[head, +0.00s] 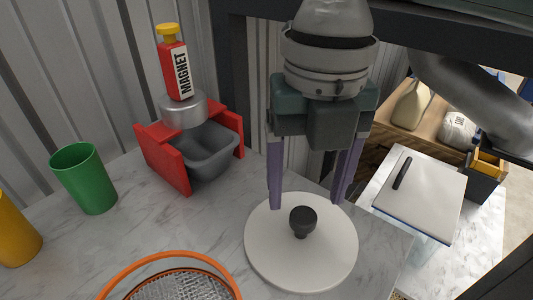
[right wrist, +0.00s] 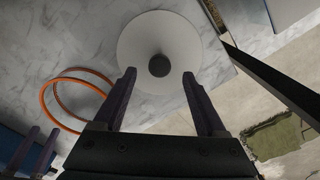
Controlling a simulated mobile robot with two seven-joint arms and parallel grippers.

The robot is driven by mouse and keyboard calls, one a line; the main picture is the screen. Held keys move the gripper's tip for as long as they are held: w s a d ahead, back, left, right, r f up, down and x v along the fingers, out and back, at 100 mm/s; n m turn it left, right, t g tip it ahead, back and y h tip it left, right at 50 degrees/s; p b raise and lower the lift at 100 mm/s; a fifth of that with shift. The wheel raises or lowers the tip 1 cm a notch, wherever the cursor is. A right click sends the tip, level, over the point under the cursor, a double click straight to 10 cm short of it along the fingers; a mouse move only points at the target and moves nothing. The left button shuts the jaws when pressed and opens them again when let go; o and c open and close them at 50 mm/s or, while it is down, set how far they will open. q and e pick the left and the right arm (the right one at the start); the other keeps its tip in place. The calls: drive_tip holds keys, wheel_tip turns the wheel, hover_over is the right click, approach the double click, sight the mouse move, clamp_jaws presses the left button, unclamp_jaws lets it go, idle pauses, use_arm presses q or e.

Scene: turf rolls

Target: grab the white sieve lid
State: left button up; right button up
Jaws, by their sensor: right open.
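The white sieve lid (head: 325,253) is a flat round disc with a black knob (head: 303,220), lying on the marble counter near its right edge. My right gripper (head: 308,207) is open and empty above the lid, pointing down. In the right wrist view the lid (right wrist: 140,40) lies beyond the open fingertips (right wrist: 158,75), with the knob (right wrist: 159,66) in line with the gap between them. The fingers do not appear to touch the knob. Two purple fingers of my left gripper (right wrist: 33,150) show apart at the lower left of that view.
An orange-rimmed sieve (head: 175,285) lies left of the lid. A red stand with a grey bin (head: 205,150) and a red MAGNET bottle (head: 174,68) stands behind, with a green cup (head: 84,178) and a yellow cup (head: 14,232) at left. A notebook (head: 425,195) lies right.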

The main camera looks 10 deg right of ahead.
sight(304, 215)
wheel_tip(304, 215, down, 4)
drive_tip(key=shift+r, duration=0.15)
clamp_jaws()
idle(0.6)
idle(0.8)
